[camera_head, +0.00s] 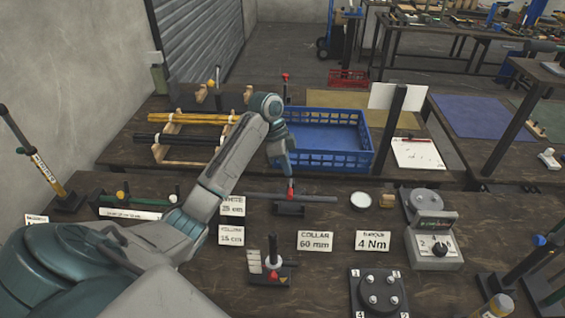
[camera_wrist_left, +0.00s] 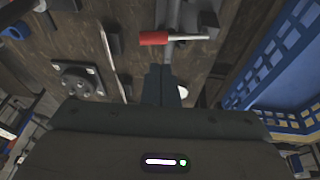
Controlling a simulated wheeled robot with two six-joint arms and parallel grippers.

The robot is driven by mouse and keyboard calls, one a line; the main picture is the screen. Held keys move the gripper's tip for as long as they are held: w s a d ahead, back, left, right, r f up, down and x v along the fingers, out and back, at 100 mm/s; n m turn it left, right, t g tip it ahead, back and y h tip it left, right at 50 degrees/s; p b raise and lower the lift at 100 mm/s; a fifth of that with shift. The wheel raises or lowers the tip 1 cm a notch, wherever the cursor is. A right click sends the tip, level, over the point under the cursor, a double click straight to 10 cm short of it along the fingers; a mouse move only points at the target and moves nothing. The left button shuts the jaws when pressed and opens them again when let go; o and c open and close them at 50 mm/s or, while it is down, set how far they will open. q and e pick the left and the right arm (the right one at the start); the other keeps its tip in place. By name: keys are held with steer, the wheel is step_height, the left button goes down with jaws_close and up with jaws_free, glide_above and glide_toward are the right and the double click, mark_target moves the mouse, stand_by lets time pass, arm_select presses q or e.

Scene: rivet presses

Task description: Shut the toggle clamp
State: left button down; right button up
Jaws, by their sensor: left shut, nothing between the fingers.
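The toggle clamp stands at the middle of the bench in the head view, with a red handle (camera_head: 291,189) on a dark base (camera_head: 289,210). A long dark rod (camera_head: 318,198) lies across at that spot. In the left wrist view the red handle (camera_wrist_left: 155,38) lies crosswise just beyond the fingertips. My left gripper (camera_head: 288,165) is shut and empty, directly above and behind the handle. Its closed fingers also show in the wrist view (camera_wrist_left: 160,85). I cannot tell whether the fingers touch the handle. My right gripper is not in view.
A blue crate (camera_head: 318,161) stands behind the clamp. Label cards such as the collar card (camera_head: 315,241) stand in front. A small black-handled fixture (camera_head: 272,268), a bolt plate (camera_head: 378,292) and a grey dial box (camera_head: 434,248) stand nearer. A small round dish (camera_head: 361,201) lies right of the rod.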

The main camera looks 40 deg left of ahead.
mark_target(289, 193)
arm_select(q)
steer(key=f, duration=0.1)
steer(key=f+p, duration=0.1)
steer(key=d+f, duration=0.1)
steer(key=shift+s+d+f+p, duration=0.1)
steer(key=shift+s+f+p, duration=0.2)
steer(key=shift+s+p, duration=0.05)
steer(key=shift+s+f, duration=0.15)
steer(key=shift+f, duration=0.5)
steer(key=shift+s+d+f+t+y, duration=0.1)
steer(key=shift+f+t+y, duration=0.2)
steer(key=shift+f, duration=0.1)
steer(key=shift+s+d+f+t+y+b, duration=0.15)
steer(key=shift+s+f+t+y+b, duration=0.2)
steer(key=shift+t+b, duration=0.3)
steer(key=shift+d+m+t+y, duration=0.1)
steer(key=shift+m+t+y, duration=0.15)
steer(key=shift+m, duration=0.05)
steer(key=shift+s+d+f+p, duration=0.1)
steer(key=shift+s+f+p, duration=0.1)
steer(key=shift+p, duration=0.3)
steer(key=shift+f, duration=0.2)
